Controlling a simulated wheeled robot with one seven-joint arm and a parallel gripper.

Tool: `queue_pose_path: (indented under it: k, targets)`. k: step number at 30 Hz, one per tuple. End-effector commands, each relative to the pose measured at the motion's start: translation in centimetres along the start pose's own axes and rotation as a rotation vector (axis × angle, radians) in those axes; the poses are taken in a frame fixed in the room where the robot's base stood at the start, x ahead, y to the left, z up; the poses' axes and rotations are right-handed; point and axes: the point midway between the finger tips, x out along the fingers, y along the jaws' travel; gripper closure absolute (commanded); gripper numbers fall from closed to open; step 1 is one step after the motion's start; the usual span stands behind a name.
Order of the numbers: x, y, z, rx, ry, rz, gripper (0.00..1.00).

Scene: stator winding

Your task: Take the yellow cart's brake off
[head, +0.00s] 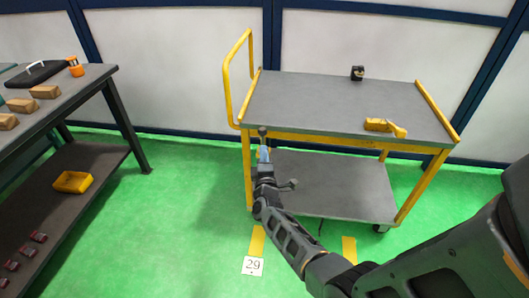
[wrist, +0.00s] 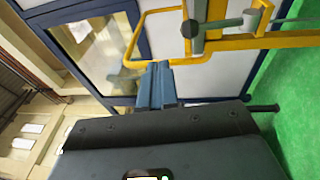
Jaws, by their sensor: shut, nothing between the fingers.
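The yellow cart (head: 330,138) has a yellow frame and two grey shelves. At its front left corner, a small dark knob (head: 262,131) shows just above my gripper (head: 264,152). In the wrist view, a grey lever-like part (wrist: 197,38) with a round end lies beside the yellow frame. It looks like the brake lever, but its setting cannot be told. My gripper (wrist: 155,72) shows there with its blue-grey fingers closed and empty, a little to the left of that part. I see no clear contact. In the head view, the wrist hides part of the cart's left front post.
On the cart's top lie a yellow tool (head: 385,127) and a small black object (head: 357,72). A dark workbench (head: 75,88) with blocks and a yellow bin (head: 73,181) stands at left. Green floor is clear between them. A sign marked 29 (head: 252,266) lies in front.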

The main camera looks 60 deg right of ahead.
Motion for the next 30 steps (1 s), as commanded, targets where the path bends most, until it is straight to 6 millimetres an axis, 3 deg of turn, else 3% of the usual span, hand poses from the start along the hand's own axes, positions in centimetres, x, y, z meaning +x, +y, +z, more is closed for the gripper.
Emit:
queue_pose_path:
  k: [7, 30]
  targets:
    - [-1.5, 0.5, 0.0, 0.0, 0.001, -0.001, 1.0]
    - [-1.9, 0.6, 0.6, 0.011, 0.017, 0.008, 1.0]
